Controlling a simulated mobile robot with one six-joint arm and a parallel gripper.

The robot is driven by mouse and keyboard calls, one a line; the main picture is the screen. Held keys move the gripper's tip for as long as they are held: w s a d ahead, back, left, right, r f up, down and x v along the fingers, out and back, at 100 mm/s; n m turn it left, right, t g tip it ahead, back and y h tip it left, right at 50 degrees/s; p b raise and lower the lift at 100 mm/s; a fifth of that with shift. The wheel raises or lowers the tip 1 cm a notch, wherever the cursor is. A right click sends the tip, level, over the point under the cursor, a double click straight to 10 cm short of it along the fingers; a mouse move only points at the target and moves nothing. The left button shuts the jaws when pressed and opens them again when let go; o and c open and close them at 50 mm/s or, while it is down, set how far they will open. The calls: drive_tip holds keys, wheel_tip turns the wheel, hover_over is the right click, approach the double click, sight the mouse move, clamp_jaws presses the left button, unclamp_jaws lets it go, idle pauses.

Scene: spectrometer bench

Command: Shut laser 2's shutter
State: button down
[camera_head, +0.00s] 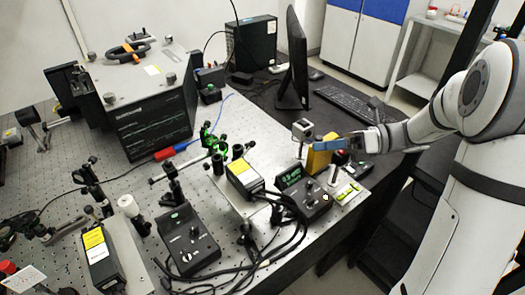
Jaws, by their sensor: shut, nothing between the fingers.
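Two dark box-shaped units with yellow and white labels look like lasers: one (244,178) near the middle of the bench, one (98,257) at the front left. I cannot read which is laser 2. A black controller with a lit green display (303,195) stands right of the middle unit; another black controller (187,242) stands at the front. No shutter can be made out clearly. My gripper (321,144) reaches in from the right, shut and empty, with blue fingers. It is above the bench's right side, in front of a yellow block (319,160), partly hiding it.
A large grey instrument box (152,110) stands at the back left. Cables loop in front of the middle unit. Small optics on posts (215,145) crowd the centre. A monitor (296,60) and keyboard (345,100) are behind. A small level-like green item (347,192) lies near the right edge.

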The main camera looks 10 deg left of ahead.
drive_tip(key=x, duration=1.4)
drive_tip(key=shift+p, duration=0.4)
drive_tip(key=shift+s+a, duration=0.1)
drive_tip(key=shift+a, duration=0.05)
